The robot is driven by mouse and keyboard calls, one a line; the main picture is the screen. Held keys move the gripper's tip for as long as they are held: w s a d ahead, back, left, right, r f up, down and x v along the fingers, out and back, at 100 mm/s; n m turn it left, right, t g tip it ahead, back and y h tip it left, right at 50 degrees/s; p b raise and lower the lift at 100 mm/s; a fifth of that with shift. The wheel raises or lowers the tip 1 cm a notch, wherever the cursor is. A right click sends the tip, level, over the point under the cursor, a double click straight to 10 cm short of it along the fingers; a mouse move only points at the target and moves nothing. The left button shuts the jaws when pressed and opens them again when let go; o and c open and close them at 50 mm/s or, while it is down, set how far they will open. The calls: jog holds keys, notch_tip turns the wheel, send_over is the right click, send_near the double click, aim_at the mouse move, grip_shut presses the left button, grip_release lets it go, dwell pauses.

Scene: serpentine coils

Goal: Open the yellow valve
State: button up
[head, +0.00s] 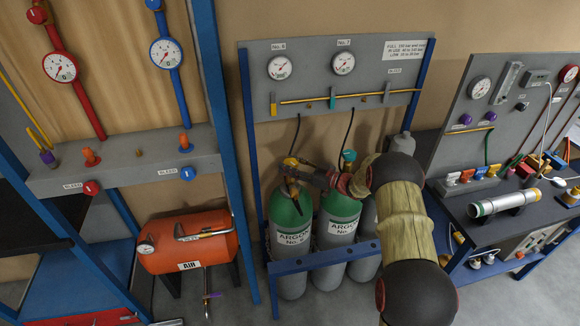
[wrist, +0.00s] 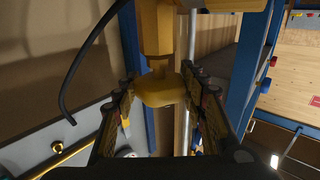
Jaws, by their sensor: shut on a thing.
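The yellow valve (head: 290,162) sits on top of the left green-topped argon cylinder (head: 289,213), at the centre of the head view. In the wrist view, the yellow valve's rounded knob (wrist: 160,92) lies between my two fingers, below a thicker yellow body (wrist: 157,28). My gripper (head: 297,173) reaches in from the right and is shut on the valve knob; it also shows in the wrist view (wrist: 160,100). My fingers and wrist hide part of the valve in the head view.
A second argon cylinder (head: 338,218) with a teal valve (head: 348,156) stands close on the right, under my arm. A blue rack rail (head: 325,257) crosses in front. A gauge panel (head: 312,53) hangs behind, with thin black hoses. An orange air tank (head: 188,243) is at left.

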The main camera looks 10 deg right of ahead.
jog(key=shift+r, duration=0.1)
dwell(0.3)
jog(key=o, duration=1.2)
jog(key=v, duration=1.2)
jog(key=shift+w, duration=0.1)
